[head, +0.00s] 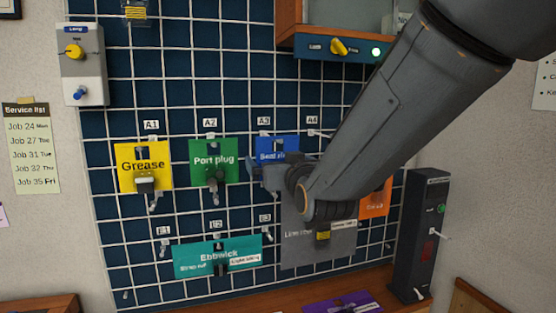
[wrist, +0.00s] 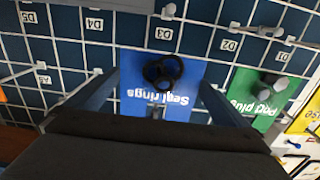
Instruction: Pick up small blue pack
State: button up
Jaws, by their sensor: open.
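The small blue pack (head: 272,145) hangs on the wire grid under the A3 label in the head view, partly covered by my gripper (head: 274,162). In the wrist view the blue pack (wrist: 141,89) appears upside down, reading "Seal rings", with black rings on its face. My gripper (wrist: 157,82) is open. Its two fingers show on either side of the pack's lower part in that view, with nothing held. I cannot tell how far they are from the card.
A green Port plug pack (head: 200,151) and a yellow Grease pack (head: 130,156) hang to the left. A grey pack (head: 340,247) and an orange pack (head: 375,205) hang below right. A teal Ebbwick pack (head: 190,257) hangs lower left. Wire grid hooks stick out around them.

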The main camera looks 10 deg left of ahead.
aim_at(273, 156)
jog(key=shift+p+x, duration=0.7)
jog(key=shift+x, duration=1.15)
jog(key=shift+r, duration=0.15)
jog(key=c, duration=1)
jog(key=shift+r, duration=0.1)
